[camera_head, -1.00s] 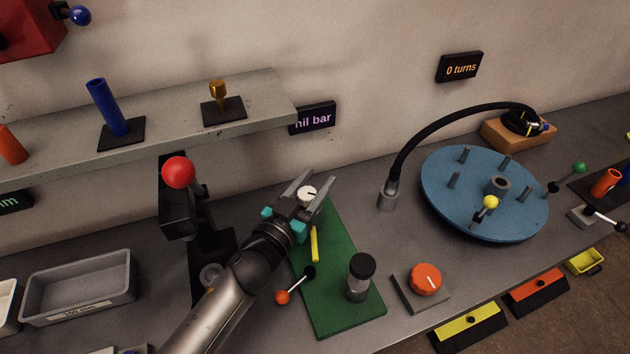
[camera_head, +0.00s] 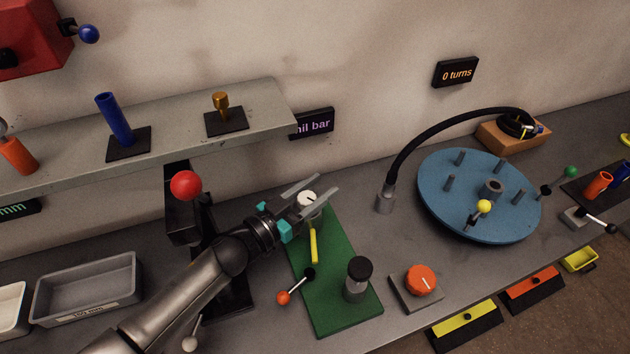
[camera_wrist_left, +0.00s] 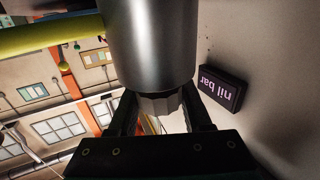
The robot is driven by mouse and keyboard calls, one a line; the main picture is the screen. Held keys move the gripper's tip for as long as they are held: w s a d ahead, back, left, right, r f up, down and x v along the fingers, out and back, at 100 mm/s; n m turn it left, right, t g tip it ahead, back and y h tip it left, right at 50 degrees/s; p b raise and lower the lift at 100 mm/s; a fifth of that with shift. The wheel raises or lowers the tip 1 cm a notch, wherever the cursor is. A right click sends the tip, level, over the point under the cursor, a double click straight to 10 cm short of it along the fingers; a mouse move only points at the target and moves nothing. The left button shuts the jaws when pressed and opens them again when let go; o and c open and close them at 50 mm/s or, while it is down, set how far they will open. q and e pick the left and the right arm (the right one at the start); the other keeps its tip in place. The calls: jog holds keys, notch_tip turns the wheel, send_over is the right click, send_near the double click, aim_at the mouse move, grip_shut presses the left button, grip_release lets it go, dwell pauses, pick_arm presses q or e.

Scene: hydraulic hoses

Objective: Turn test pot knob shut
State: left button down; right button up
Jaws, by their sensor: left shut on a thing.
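The white-topped test pot knob (camera_head: 307,198) stands at the back of the green board (camera_head: 335,295) in the head view. My left gripper (camera_head: 318,190) reaches in from the left with one finger on each side of it, shut on the knob. In the left wrist view the knob is a dark grey ribbed piece (camera_wrist_left: 159,104) between the fingers, against a large steel cylinder (camera_wrist_left: 150,45). The display (camera_head: 313,123) behind reads "nil bar", partly hidden by the shelf in the head view. My right gripper is not in view.
A yellow handle (camera_head: 313,242), a red-tipped lever (camera_head: 296,287) and a black-capped jar (camera_head: 358,279) are on the board. An orange knob (camera_head: 422,280) is to the right. A red-ball lever (camera_head: 186,186) stands behind my left arm, below the shelf (camera_head: 180,124).

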pick_arm(q)
jog(key=shift+s+d+m+g+h, duration=0.1)
jog(key=shift+d+m+g+h, duration=0.05)
jog(key=shift+m+g+h, duration=0.45)
jog(key=shift+c, duration=1.7)
grip_release()
jog(key=shift+n+t+y, duration=0.3)
jog(key=shift+n, duration=0.1)
